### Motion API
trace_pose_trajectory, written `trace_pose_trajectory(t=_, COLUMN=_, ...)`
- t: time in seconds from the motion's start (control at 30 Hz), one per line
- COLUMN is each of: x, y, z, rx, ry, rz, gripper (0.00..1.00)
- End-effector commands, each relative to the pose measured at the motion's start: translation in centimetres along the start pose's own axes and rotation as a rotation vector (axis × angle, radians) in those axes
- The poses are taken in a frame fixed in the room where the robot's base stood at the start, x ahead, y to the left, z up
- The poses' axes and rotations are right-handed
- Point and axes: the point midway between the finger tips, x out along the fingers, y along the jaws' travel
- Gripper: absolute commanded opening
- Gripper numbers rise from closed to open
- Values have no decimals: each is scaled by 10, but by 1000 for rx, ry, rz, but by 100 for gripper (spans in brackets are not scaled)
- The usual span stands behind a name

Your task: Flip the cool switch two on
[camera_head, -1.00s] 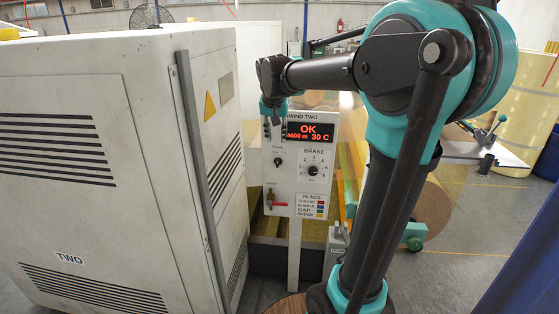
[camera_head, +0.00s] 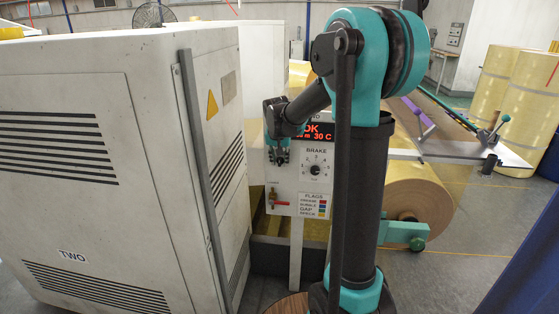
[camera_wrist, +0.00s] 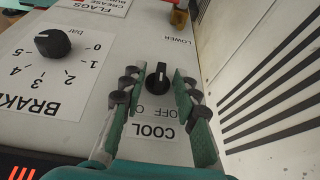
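The cool switch (camera_wrist: 158,78) is a black rotary knob on a white panel, above the words COOL and OFF as the wrist view shows them. Part of the other label is hidden by a finger. I cannot tell for certain which label the knob's white mark faces. My gripper (camera_wrist: 157,84) is open, with one finger on each side of the knob and gaps visible between. In the head view, my gripper (camera_head: 279,158) covers the cool switch on the control panel (camera_head: 284,196). The panel's display (camera_head: 322,136) is partly hidden by my arm.
The brake dial (camera_head: 316,171) is to the right of my gripper, and a red-handled lever (camera_head: 278,204) is below. A white cabinet marked TWO (camera_head: 100,210) stands close on the left. A large yellow roll (camera_head: 418,205) lies behind my arm.

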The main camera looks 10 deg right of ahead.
Motion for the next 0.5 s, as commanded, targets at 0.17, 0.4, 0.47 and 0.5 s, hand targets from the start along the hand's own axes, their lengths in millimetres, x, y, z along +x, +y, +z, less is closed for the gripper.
trace_pose_trajectory(t=0.17, x=0, y=0, z=0, rx=0, ry=0, rz=0, gripper=29)
trace_pose_trajectory(t=0.4, x=0, y=0, z=0, rx=0, ry=0, rz=0, gripper=0)
trace_pose_trajectory(t=0.47, x=0, y=0, z=0, rx=0, ry=0, rz=0, gripper=0)
trace_pose_trajectory(t=0.5, x=0, y=0, z=0, rx=1, ry=0, rz=-1, gripper=0)
